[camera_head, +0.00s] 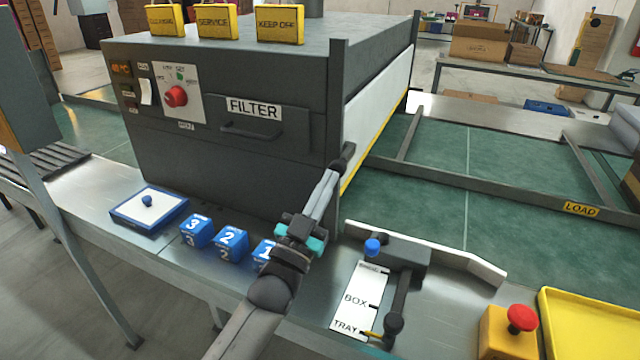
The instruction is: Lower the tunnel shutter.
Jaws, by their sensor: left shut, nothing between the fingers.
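The tunnel shutter (377,108) is a white panel with a yellow lower edge on the right side of the dark grey tunnel housing (230,165), between two dark upright posts. Its yellow edge runs close above the green surface; I cannot tell whether it touches. My left gripper (346,156) reaches up from the bottom middle. Its shut fingertips are at the near lower corner of the shutter, by the near post, with nothing between them. Contact with the shutter or post cannot be made out. My right gripper is not clearly in view.
Blue numbered blocks (230,244) and a blue-edged pad (150,208) lie on the steel ledge left of my arm. A BOX/TRAY selector (401,250), red button (521,318) and yellow tray (548,310) are at right. The green surface is clear beside the shutter.

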